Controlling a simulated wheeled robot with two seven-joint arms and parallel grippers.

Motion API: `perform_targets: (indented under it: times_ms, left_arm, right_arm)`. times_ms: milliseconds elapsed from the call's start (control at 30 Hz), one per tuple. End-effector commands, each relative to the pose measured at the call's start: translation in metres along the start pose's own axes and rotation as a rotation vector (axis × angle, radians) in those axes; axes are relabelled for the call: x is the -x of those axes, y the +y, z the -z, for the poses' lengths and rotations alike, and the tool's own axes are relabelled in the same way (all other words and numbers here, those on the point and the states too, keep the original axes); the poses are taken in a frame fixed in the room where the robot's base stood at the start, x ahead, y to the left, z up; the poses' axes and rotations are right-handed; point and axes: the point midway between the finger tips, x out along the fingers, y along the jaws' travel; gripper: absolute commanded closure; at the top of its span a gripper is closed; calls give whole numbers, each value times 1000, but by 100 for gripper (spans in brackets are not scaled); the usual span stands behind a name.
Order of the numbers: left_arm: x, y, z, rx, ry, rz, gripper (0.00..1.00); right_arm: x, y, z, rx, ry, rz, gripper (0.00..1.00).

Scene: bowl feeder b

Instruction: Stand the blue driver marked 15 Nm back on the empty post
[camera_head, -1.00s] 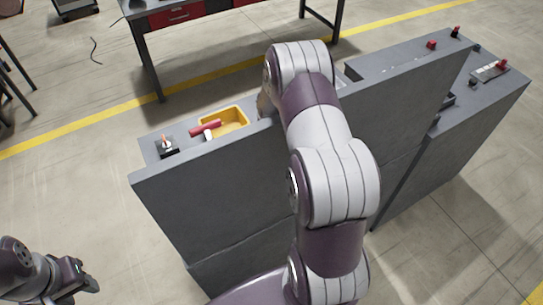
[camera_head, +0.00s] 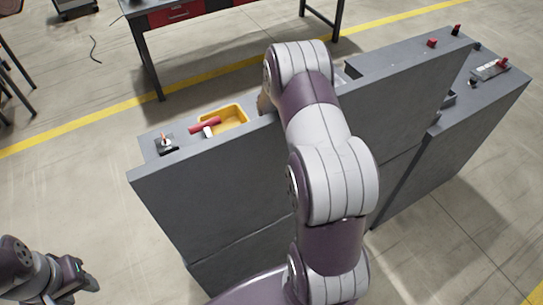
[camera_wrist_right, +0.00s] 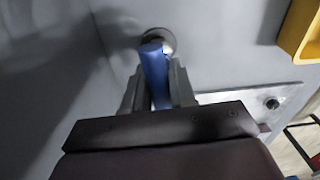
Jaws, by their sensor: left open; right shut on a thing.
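The blue driver (camera_wrist_right: 156,75) is between the fingers of my right gripper (camera_wrist_right: 158,88) in the right wrist view. The gripper is shut on it. Its far end is over or close to a dark round piece (camera_wrist_right: 165,38) on the grey surface; I cannot tell whether this is the empty post or whether they touch. The 15 Nm marking cannot be read. In the head view my right arm hides the driver and most of that gripper. My left gripper (camera_head: 86,283) is open and empty at the lower left, away from the bench.
A yellow bin (camera_head: 240,109) stands on the grey bench top (camera_head: 180,134), beside a red-handled item (camera_head: 205,126) and a small dark fixture (camera_head: 165,146). In the wrist view, a pale plate (camera_wrist_right: 240,103) lies right of the gripper and the yellow bin (camera_wrist_right: 299,30) is at upper right.

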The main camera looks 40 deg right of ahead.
Motion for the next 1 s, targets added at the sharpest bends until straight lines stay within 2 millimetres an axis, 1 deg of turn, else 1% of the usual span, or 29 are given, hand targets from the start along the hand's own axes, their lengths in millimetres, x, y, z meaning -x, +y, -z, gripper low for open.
perform_targets:
  times_ms: [400,433,500,733,833,933,1000]
  left_arm:
    - [-1,0,0,0,0,0,57]
    - [-1,0,0,0,0,0,57]
    - [-1,0,0,0,0,0,57]
    - [-1,0,0,0,0,0,57]
    - [-4,0,0,0,0,0,57]
    - [-10,0,-1,0,0,0,57]
    - [-16,0,-2,0,0,0,57]
  right_arm:
    - [-2,0,0,0,1,2,100]
    - [-2,0,0,0,1,2,65]
    - [-2,0,0,0,1,1,45]
    - [-3,0,0,0,0,-1,45]
    - [1,0,0,0,1,1,45]
    - [16,-1,0,0,2,5,45]
    - [35,-2,1,0,3,7,45]
